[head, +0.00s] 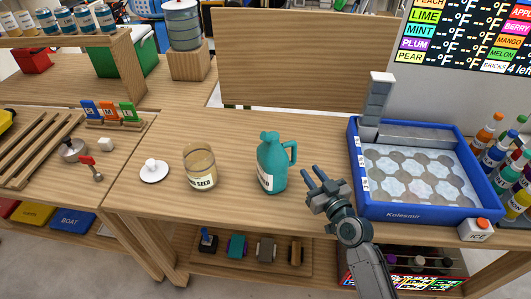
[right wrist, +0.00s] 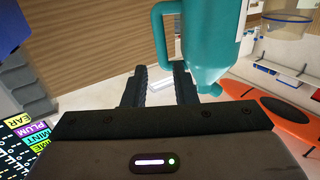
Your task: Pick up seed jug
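A teal jug (head: 272,165) with a side handle and a pale label stands upright on the wooden counter; its label text is too small to read. A clear jar (head: 200,168) with tan contents and a label ending in "SEED" stands to its left. My right gripper (head: 314,175) is open and empty, just right of the jug. In the right wrist view, the jug (right wrist: 205,45) appears upside down ahead of the fingers, its handle in line with the gap between them. My left gripper is not in view.
A blue ice tray (head: 410,212) lies right of my right gripper, with colored bottles (head: 510,175) beyond it. A white lid (head: 153,171) lies left of the jar. A wooden panel (head: 305,60) rises behind. The counter is clear behind the jug.

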